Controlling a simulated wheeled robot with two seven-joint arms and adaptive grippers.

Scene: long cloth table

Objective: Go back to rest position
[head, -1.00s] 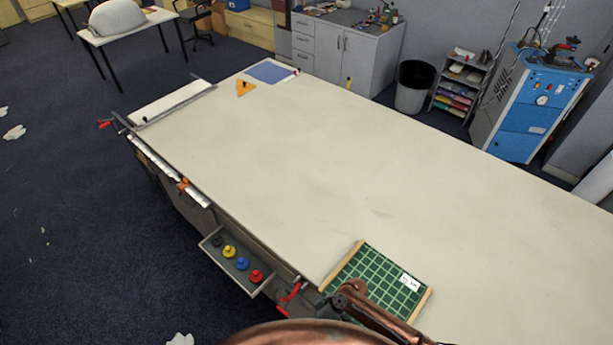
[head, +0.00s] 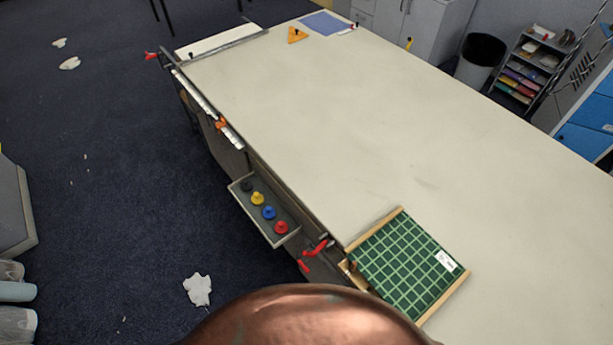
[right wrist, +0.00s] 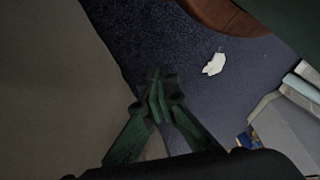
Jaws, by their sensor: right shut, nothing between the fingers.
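My right gripper (right wrist: 160,98) shows in the right wrist view as dark green fingers with their tips together and nothing between them. Beyond the tips is dark blue carpet (right wrist: 185,50), and a large grey-beige surface fills the left of that view. No gripper shows in the head view, only a rounded copper part of my own body at the bottom. My left gripper is in neither view. The long cloth table (head: 400,130) spans the middle and right of the head view.
A green gridded board with wooden edges (head: 405,262) lies at the table's near edge. A small tray (head: 242,187) with several coloured knobs juts from the table side, near a red clamp (head: 314,252). White scraps (head: 198,290) lie on the open carpet at left.

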